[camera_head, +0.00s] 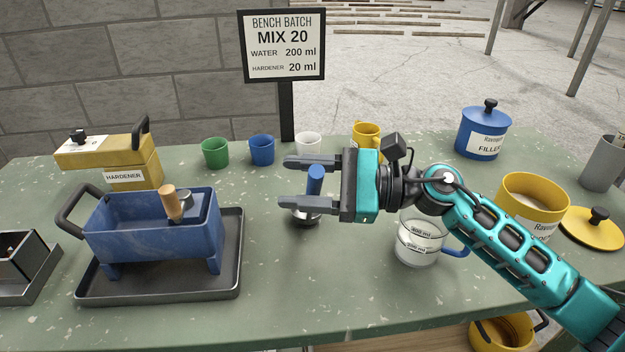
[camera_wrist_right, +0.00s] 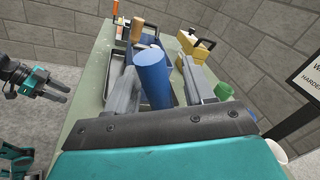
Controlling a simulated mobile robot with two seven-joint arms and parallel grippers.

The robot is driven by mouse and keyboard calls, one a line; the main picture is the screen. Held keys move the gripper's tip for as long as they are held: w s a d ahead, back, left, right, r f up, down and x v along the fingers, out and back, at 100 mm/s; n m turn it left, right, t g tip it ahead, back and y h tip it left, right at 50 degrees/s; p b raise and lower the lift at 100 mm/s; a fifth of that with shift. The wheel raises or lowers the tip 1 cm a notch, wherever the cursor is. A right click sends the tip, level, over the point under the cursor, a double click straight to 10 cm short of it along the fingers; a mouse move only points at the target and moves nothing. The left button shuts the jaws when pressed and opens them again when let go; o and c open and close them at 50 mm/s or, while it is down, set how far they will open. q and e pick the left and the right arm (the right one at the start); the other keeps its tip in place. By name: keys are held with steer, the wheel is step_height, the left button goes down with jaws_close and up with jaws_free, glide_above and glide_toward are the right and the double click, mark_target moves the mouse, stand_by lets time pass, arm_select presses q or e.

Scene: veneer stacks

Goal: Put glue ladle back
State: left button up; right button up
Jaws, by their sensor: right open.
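A ladle with a blue handle (camera_head: 316,180) and a small metal bowl (camera_head: 306,216) is upright at the middle of the green table. I take it for the glue ladle. My right gripper (camera_head: 310,181) is open, with one finger on each side of the handle. In the right wrist view the blue handle (camera_wrist_right: 153,78) stands between the two fingers. I cannot tell whether they touch it. My left gripper (camera_wrist_right: 58,90) shows empty and apparently open at the left of the right wrist view, away from the table.
A blue trough (camera_head: 150,232) with a wooden-handled tool (camera_head: 170,203) stands on a dark tray (camera_head: 235,255). A measuring jug (camera_head: 420,240) stands under my right arm. Behind are cups, a yellow hardener dispenser (camera_head: 105,150) and a sign (camera_head: 282,45). The table's front middle is clear.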

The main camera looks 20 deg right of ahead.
arm_select(q)
steer(key=shift+w+d+f+b, duration=0.2)
steer(key=shift+d+f+b, duration=0.35)
steer(key=shift+b, duration=0.8)
arm_select(e)
steer(key=v, duration=1.2)
arm_select(q)
steer(key=shift+a+f, duration=0.1)
arm_select(e)
steer(key=shift+s, duration=0.15)
